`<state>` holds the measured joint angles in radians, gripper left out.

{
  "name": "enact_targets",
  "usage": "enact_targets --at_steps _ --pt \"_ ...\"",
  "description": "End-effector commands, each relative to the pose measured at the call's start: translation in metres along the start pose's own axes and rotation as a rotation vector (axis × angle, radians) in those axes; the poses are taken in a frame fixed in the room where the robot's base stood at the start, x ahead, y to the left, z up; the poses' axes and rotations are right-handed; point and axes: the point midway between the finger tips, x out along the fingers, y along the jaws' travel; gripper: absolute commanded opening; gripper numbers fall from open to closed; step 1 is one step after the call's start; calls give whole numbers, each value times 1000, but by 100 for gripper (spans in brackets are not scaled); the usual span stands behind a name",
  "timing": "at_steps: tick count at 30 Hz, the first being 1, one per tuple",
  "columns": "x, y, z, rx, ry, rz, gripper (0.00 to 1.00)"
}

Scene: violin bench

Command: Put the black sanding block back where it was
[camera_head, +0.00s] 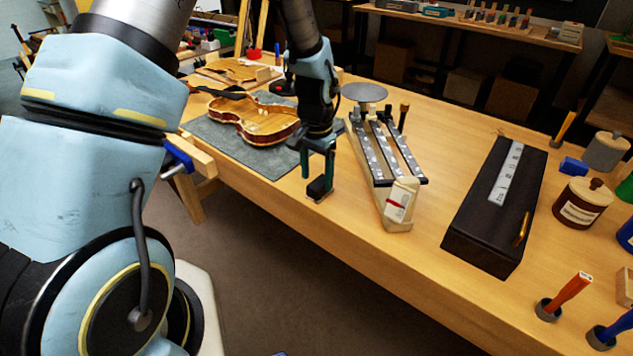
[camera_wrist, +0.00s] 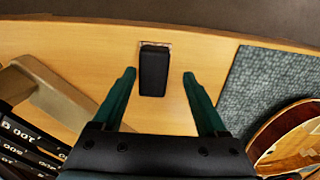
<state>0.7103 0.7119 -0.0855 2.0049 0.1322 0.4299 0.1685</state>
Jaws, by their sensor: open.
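The black sanding block (camera_head: 319,187) lies near the front edge of the wooden bench. In the wrist view the block (camera_wrist: 154,72) lies between my two green fingers, with visible gaps on both sides. A thin pale outline shows on the bench at the block's far end; the rest of it is hidden. My gripper (camera_head: 317,178) points down at the block, and its fingers are apart. It also shows in the wrist view (camera_wrist: 159,76), open and holding nothing. I cannot tell exactly how high the fingertips are above the bench.
A grey mat (camera_head: 215,135) with a violin body (camera_head: 265,122) lies left of my gripper. The bench's front edge is close to the block.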

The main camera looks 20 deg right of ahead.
Motion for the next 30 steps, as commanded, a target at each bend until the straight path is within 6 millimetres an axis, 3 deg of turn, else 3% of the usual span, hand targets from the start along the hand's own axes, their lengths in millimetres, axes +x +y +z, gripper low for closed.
enact_targets --at_steps 12,16,23,26,29,30 --pt "-81 -1 -1 0 5 -2 75" --pt "-94 -1 -1 -1 4 -1 75" --pt "-100 -1 1 -3 0 -1 75" --pt "-104 -17 16 -57 8 -5 75" --pt "-113 -52 57 -204 27 -16 75" --pt "-117 -68 82 -286 36 -21 75"
